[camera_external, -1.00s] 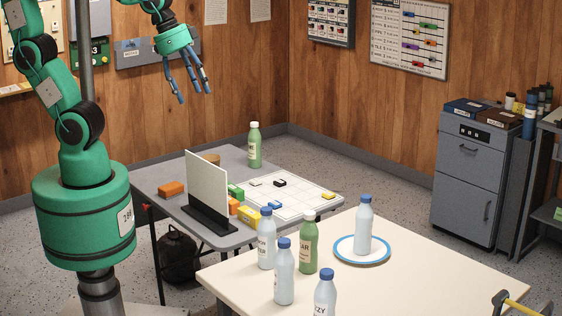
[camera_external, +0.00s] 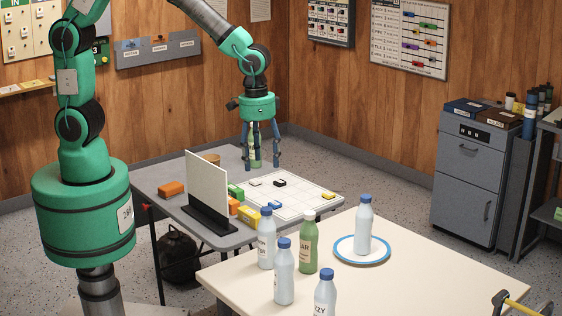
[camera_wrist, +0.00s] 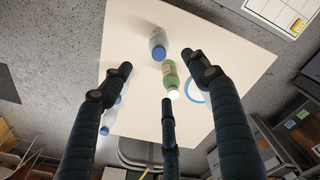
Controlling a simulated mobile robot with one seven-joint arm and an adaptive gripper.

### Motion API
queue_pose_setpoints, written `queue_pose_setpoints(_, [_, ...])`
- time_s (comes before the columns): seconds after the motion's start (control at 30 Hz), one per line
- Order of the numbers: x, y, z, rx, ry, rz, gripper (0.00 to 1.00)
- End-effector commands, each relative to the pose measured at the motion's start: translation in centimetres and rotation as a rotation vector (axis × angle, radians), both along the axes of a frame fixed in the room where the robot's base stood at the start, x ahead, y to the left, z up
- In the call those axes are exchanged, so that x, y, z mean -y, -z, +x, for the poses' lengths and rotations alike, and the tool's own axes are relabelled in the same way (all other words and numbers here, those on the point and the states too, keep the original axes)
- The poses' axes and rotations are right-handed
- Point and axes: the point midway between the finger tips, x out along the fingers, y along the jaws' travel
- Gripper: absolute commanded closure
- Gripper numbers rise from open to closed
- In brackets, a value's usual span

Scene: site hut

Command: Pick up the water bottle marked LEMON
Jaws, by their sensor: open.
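Several water bottles stand on the cream table (camera_external: 450,270). A green bottle (camera_external: 308,246) stands among clear blue-capped bottles: one at left (camera_external: 266,245), one in front (camera_external: 284,278), one nearest (camera_external: 324,298). Another clear bottle (camera_external: 364,228) stands on a blue-rimmed plate (camera_external: 345,258). A second green bottle (camera_external: 253,150) is partly hidden behind my fingers, on the grey table. Label words are only partly legible; I cannot tell which reads LEMON. My gripper (camera_external: 262,166) hangs fingers down, open and empty. The wrist view shows the cream-table green bottle (camera_wrist: 169,76) beyond the spread fingers.
The grey table (camera_external: 160,205) holds an upright white panel (camera_external: 206,185), coloured blocks and a white grid board (camera_external: 310,192). A grey cabinet (camera_external: 466,185) stands at right. The cream table's right part is clear.

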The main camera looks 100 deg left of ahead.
Motion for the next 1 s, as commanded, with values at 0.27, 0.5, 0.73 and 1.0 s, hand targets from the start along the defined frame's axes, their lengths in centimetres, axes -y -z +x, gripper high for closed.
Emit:
queue_pose_setpoints(0.27, [0.4,4.0,1.6,-0.043,-0.028,0.002,0.4])
queue_pose_setpoints(0.5, [0.5,4.3,1.6,-0.046,-0.03,0.002,0.4])
queue_pose_setpoints(0.73, [0.5,4.5,1.6,-0.046,-0.03,0.002,0.4])
queue_pose_setpoints(1.0, [0.5,7.1,1.5,-0.049,-0.03,0.002,0.4])
